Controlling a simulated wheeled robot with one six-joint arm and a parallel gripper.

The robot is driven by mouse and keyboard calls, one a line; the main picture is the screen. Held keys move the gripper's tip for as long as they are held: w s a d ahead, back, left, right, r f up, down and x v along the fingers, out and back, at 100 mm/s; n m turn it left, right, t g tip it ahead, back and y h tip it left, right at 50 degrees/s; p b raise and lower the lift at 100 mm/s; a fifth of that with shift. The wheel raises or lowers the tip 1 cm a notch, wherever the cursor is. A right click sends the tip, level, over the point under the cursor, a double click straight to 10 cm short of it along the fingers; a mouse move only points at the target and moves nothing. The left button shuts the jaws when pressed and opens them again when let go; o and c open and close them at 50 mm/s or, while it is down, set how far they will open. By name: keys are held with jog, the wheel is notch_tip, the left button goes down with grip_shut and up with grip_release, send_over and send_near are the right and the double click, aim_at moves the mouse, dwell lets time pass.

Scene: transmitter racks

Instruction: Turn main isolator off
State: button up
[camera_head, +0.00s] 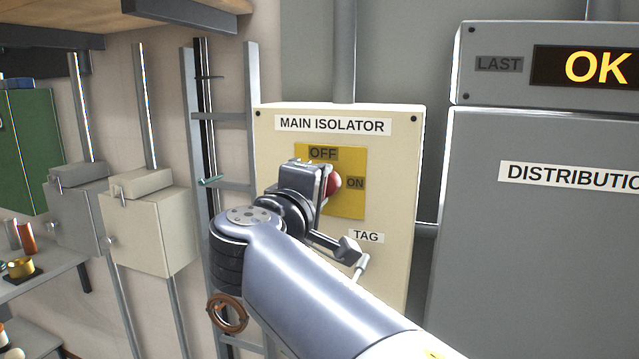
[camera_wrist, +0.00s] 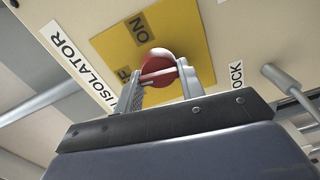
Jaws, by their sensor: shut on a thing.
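The cream main isolator box (camera_head: 385,265) is on the wall, with a yellow plate (camera_head: 352,205) marked OFF at the top and ON at the right. A red rotary knob (camera_head: 334,184) sits on the plate, partly hidden behind my gripper (camera_head: 322,180). In the wrist view, my gripper (camera_wrist: 160,84) has one finger on each side of the red knob (camera_wrist: 159,59) and is shut on it. I cannot tell which mark the knob points to.
The grey distribution cabinet (camera_head: 530,260) stands to the right, under a display (camera_head: 590,67) reading OK. A ladder-like cable rack (camera_head: 220,117) and a smaller cream box (camera_head: 145,230) are on the left.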

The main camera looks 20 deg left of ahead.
jog(key=shift+n, duration=0.6)
jog(key=shift+f+n, duration=0.1)
jog(key=shift+n, duration=0.2)
jog(key=o, duration=1)
jog(key=shift+c, duration=0.2)
jog(key=shift+s, duration=0.15)
jog(key=s+b, duration=0.2)
jog(key=s, duration=0.8)
jog(key=shift+s+a, duration=0.3)
jog(key=shift+a, duration=0.15)
jog(key=w+p, duration=0.2)
jog(key=w, duration=0.9)
jog(key=shift+d, duration=0.4)
